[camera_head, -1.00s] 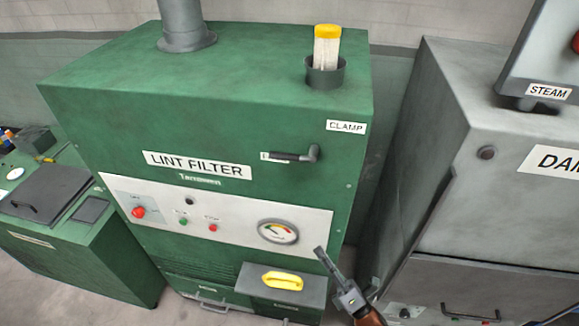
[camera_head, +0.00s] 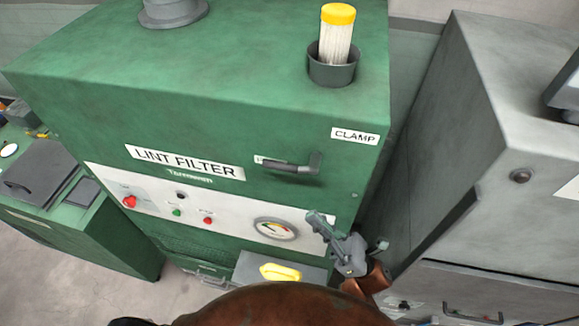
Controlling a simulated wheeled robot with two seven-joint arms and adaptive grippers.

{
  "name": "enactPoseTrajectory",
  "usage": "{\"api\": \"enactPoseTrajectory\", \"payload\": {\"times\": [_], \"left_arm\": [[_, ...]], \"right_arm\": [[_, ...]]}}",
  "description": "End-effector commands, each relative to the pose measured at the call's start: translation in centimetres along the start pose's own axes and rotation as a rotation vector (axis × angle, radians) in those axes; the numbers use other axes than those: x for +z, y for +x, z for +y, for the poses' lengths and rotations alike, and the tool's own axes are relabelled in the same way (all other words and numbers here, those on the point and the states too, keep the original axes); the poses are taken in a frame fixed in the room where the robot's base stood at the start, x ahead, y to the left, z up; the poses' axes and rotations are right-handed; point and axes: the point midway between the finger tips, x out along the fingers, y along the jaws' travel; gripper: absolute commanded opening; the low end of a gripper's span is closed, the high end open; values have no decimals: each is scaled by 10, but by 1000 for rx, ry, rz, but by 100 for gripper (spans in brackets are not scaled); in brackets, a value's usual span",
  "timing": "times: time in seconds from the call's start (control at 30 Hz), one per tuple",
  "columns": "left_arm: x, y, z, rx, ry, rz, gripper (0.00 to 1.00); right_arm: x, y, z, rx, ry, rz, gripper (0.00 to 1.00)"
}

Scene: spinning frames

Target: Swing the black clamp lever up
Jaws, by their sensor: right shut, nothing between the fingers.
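The black clamp lever (camera_head: 290,166) is on the front of the green lint filter machine (camera_head: 120,115). My right gripper (camera_head: 316,218) is shut and empty, below and slightly right of the lever. It is in front of the white panel by the gauge and looks apart from the lever. My left gripper is not in view.
A filter cartridge with a yellow cap (camera_head: 337,35) stands in a dark round port on top of the machine. A grey machine (camera_head: 490,130) stands close on the right.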

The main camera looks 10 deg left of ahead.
Motion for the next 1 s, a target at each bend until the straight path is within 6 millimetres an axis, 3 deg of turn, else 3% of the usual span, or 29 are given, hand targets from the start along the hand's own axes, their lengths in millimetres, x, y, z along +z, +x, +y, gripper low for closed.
{"api": "enactPoseTrajectory", "payload": {"times": [0.33, 0.47, 0.7, 0.87, 1.0], "left_arm": [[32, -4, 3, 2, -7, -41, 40], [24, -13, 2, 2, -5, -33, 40], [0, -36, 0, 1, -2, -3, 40], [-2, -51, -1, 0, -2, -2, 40], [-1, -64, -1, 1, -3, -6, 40]], "right_arm": [[-3, 9, 1, 11, 11, 1, 0], [-1, 25, 1, 10, 10, 0, 0], [1, 75, 2, 10, 10, 0, 0], [1, 107, 2, 8, 9, 1, 0], [15, 121, 2, 7, 7, 2, 0]]}}
